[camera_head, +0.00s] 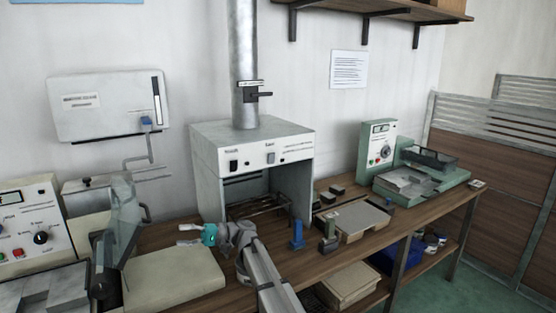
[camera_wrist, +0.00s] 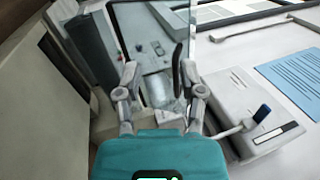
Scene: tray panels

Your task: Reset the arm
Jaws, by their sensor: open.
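My gripper (camera_head: 184,235) is at the end of my arm in the head view, above the wooden bench and left of the grey fume-hood box (camera_head: 205,165). Its teal body faces me and its fingers point left. In the wrist view my gripper (camera_wrist: 158,80) has its two fingers apart with nothing held between them. Beyond the fingers lie a clear panel and grey equipment, apart from the fingertips as far as I can tell.
A white wall unit (camera_head: 105,107) with a blue-tipped lever hangs at the left. A control box (camera_head: 20,225) and a pale slab (camera_head: 172,277) stand below it.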

